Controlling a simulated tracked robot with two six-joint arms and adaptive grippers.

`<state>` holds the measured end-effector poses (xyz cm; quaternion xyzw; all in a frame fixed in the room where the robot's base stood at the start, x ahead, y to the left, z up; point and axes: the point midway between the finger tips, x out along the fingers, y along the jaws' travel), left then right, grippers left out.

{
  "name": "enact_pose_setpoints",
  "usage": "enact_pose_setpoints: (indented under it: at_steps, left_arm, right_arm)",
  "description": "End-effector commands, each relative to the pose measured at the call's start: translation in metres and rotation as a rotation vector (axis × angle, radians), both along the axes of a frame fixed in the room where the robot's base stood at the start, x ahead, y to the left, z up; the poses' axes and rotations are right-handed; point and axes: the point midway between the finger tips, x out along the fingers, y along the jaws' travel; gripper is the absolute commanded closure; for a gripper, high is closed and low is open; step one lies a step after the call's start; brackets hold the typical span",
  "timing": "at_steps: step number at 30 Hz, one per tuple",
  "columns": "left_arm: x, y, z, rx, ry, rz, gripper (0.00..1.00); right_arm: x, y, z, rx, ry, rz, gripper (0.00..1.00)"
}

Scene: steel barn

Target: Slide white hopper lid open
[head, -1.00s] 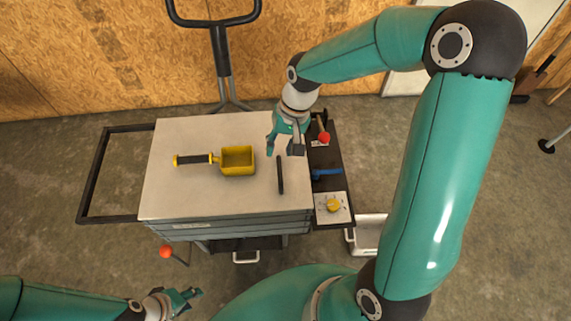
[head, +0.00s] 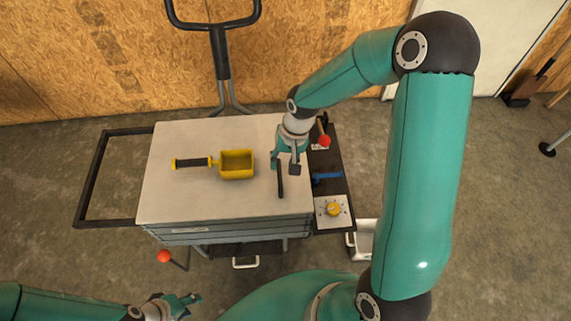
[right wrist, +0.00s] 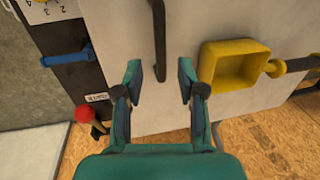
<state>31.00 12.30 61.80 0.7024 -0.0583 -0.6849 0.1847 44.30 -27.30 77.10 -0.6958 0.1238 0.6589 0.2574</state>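The white hopper lid (head: 215,198) is a flat panel on top of the grey hopper. A black bar handle (head: 280,178) stands near its right edge; it also shows in the right wrist view (right wrist: 159,40). My right gripper (head: 285,168) is open above the lid at the handle's far end. In the right wrist view the open fingers (right wrist: 160,84) are spread either side of the handle's near end, with nothing gripped. My left gripper (head: 190,300) is at the lower left, away from the hopper; its fingers look apart and empty.
A yellow scoop (head: 237,164) lies on the lid, left of the handle. A dark side panel (head: 330,187) on the right carries a red-knobbed lever (head: 324,141), a blue lever (head: 326,176) and a yellow dial (head: 333,209). A black frame (head: 92,180) extends left of the lid.

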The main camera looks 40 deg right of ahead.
Motion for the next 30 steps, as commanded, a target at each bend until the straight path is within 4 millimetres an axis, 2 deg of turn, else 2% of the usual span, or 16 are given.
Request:
enact_pose_setpoints:
  at_steps: [3,6,18,25,30]
  left_arm:
    - [0.000,0.000,-0.001,0.000,0.000,0.000,0.60]
    - [0.000,0.000,-0.001,0.000,0.000,0.000,0.60]
    - [0.000,0.000,-0.001,0.000,0.000,0.000,0.60]
    - [0.000,0.000,-0.001,0.000,0.000,0.000,0.60]
    - [0.000,0.000,-0.001,0.000,0.000,0.000,0.60]
  right_arm:
    - [0.001,0.003,-0.018,0.001,0.003,0.001,0.61]
    - [0.002,0.005,-0.026,0.001,0.001,0.000,0.61]
    - [0.003,0.005,-0.032,0.000,0.000,0.000,0.61]
    - [0.003,0.005,-0.032,0.000,0.000,-0.001,0.99]
    - [0.003,0.005,-0.032,0.000,0.000,-0.001,1.00]
